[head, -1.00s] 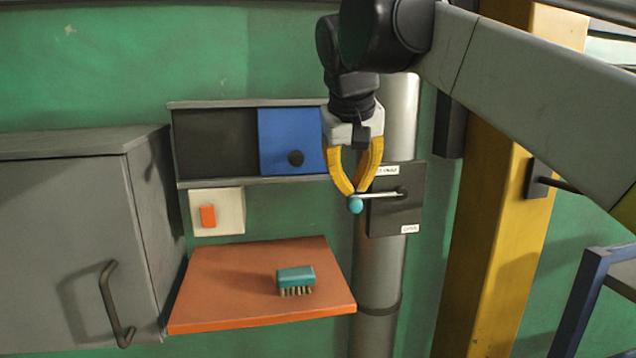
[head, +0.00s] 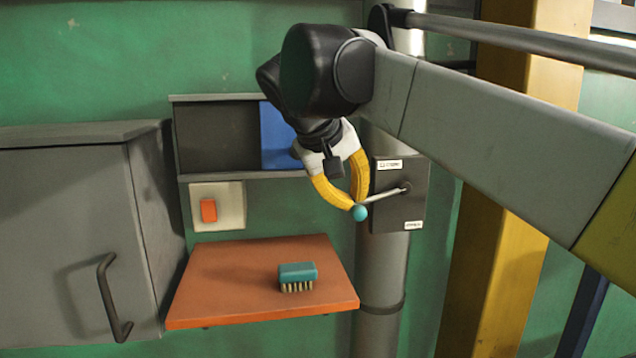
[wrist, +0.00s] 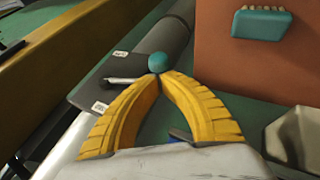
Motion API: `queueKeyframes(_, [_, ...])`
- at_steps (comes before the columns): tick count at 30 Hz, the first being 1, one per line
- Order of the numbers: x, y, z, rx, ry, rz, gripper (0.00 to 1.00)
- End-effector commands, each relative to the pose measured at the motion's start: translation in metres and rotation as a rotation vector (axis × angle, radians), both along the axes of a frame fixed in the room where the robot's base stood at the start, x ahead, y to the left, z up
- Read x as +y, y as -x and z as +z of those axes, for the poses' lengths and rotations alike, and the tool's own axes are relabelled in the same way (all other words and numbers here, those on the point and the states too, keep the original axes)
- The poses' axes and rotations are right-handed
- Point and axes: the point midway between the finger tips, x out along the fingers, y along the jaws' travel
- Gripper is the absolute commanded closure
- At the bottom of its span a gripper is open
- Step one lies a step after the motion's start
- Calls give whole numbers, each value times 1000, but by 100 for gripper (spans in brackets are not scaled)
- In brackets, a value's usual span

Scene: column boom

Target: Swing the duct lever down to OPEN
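The duct lever (head: 385,195) is a thin pale rod with a teal ball knob (head: 360,213), mounted on a dark plate (head: 398,215) on the grey duct (head: 381,270). The rod slopes down to the left from its pivot, and the knob sits between the heights of the plate's upper label (head: 390,164) and lower label (head: 413,225). The lettering is too small to read surely. My gripper (head: 358,205) has its yellow fingertips together right at the knob. The wrist view shows the tips meeting against the knob (wrist: 158,65); I cannot tell whether the rod is between them.
An orange shelf (head: 220,290) with a teal brush (head: 297,276) is below left. A grey cabinet (head: 60,240), a switch with an orange button (head: 208,210) and a blue panel (head: 277,135) are left. A yellow column (head: 490,220) stands right of the duct.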

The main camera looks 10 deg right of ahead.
Motion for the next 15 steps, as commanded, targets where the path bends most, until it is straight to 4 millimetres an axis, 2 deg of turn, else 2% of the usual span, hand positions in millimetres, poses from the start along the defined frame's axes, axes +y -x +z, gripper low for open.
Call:
queueKeyframes(1, [2,0,-11,0,45,4,100])
queueKeyframes(3, [1,0,-19,0,113,5,100])
queueKeyframes(15, [-14,0,-62,0,491,0,100])
